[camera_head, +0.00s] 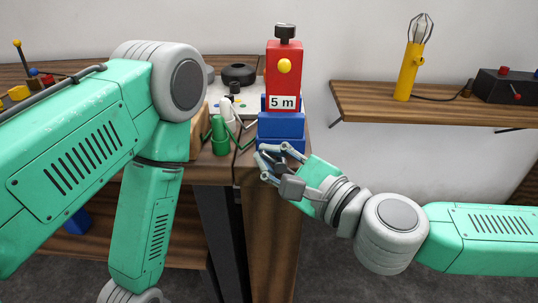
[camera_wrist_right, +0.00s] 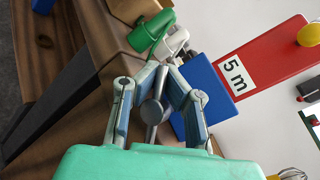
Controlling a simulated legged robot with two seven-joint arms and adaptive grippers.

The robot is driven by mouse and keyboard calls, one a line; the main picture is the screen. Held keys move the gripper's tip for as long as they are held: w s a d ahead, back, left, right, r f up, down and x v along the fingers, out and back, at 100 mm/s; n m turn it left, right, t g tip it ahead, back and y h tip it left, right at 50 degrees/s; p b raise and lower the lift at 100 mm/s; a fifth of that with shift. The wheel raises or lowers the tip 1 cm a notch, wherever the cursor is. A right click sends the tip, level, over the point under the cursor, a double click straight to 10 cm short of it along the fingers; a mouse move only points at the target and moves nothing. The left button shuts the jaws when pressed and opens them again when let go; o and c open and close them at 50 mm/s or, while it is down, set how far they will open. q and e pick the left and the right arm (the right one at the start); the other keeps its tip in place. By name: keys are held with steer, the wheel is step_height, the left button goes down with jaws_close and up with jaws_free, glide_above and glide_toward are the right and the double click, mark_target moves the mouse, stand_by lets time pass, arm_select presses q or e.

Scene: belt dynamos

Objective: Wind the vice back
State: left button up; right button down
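The blue vice (camera_head: 281,126) stands at the front right corner of the wooden bench and also shows in the right wrist view (camera_wrist_right: 208,92). A red block (camera_head: 284,75) marked "5 m", with a yellow knob, rises from it. My right gripper (camera_head: 268,155) is at the vice's front. In the right wrist view its fingers (camera_wrist_right: 161,72) converge on the grey bar handle (camera_wrist_right: 152,112), whose round hub sits between them. The fingertips look closed on the bar; the exact contact is partly hidden. My left gripper is out of view, below the head picture.
A shelf (camera_head: 440,108) on the right holds a yellow lamp (camera_head: 408,72) and a black box (camera_head: 505,86).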

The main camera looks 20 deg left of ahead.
steer(key=shift+a, duration=0.35)
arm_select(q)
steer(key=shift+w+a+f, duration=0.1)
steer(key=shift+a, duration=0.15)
arm_select(e)
steer(key=shift+s, duration=0.1)
steer(key=shift+d, duration=0.1)
arm_select(q)
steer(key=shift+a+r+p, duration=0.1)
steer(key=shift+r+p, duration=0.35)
steer(key=shift+p, duration=0.15)
arm_select(e)
steer(key=shift+s+f, duration=0.1)
